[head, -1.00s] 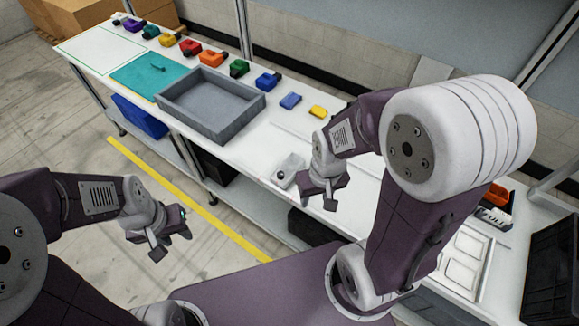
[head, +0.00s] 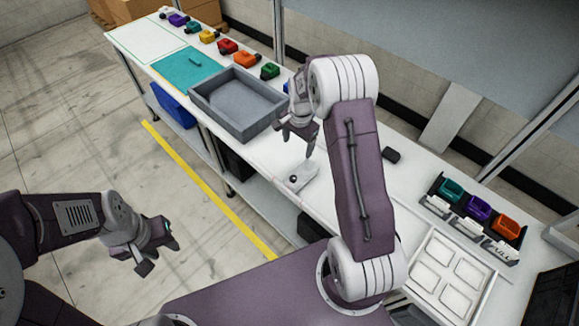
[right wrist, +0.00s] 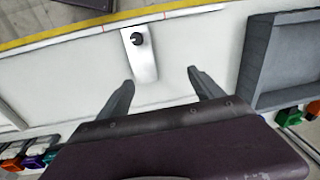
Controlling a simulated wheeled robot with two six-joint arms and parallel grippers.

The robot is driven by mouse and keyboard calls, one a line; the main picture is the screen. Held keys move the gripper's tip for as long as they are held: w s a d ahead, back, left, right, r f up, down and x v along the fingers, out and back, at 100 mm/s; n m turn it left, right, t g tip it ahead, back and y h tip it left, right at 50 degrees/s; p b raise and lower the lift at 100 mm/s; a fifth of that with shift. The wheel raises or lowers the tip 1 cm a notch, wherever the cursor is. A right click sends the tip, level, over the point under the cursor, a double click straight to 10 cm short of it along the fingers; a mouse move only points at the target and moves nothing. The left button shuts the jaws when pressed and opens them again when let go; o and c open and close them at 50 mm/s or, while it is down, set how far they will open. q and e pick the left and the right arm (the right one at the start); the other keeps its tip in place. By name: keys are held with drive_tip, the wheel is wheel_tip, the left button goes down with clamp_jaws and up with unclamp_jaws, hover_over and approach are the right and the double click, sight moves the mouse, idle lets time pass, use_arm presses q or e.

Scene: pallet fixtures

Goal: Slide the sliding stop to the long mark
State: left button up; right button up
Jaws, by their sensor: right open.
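The sliding stop is a small pale metal plate with a dark round knob (head: 296,180) near the front edge of the white bench. It also shows in the right wrist view, with its knob at the upper end (right wrist: 143,62). My right gripper (head: 299,148) is open and empty above the bench, behind the stop. In the right wrist view its two fingers (right wrist: 160,82) are apart, and the stop lies beyond them, untouched. My left gripper (head: 160,257) is open and empty over the floor, away from the bench. I cannot make out which mark is the long one.
A grey tray (head: 205,108) stands left of the stop; its wall (right wrist: 250,62) shows at the right in the right wrist view. A rack (head: 470,238) with coloured blocks and a white compartment tray (head: 422,283) are at the right. The bench around the stop is clear.

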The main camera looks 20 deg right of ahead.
drive_tip(key=g, duration=0.1)
hover_over(305, 170)
drive_tip(key=shift+m, duration=0.4)
wheel_tip(305, 170, down, 5)
drive_tip(key=shift+r+p, duration=0.2)
drive_tip(key=shift+p, duration=0.25)
wheel_tip(305, 170, down, 9)
drive_tip(key=shift+w+f+p, duration=0.1)
drive_tip(key=shift+p, duration=1)
use_arm(q)
drive_tip(key=r, duration=0.4)
drive_tip(key=shift+s+a, duration=0.15)
drive_tip(key=shift+s, duration=0.05)
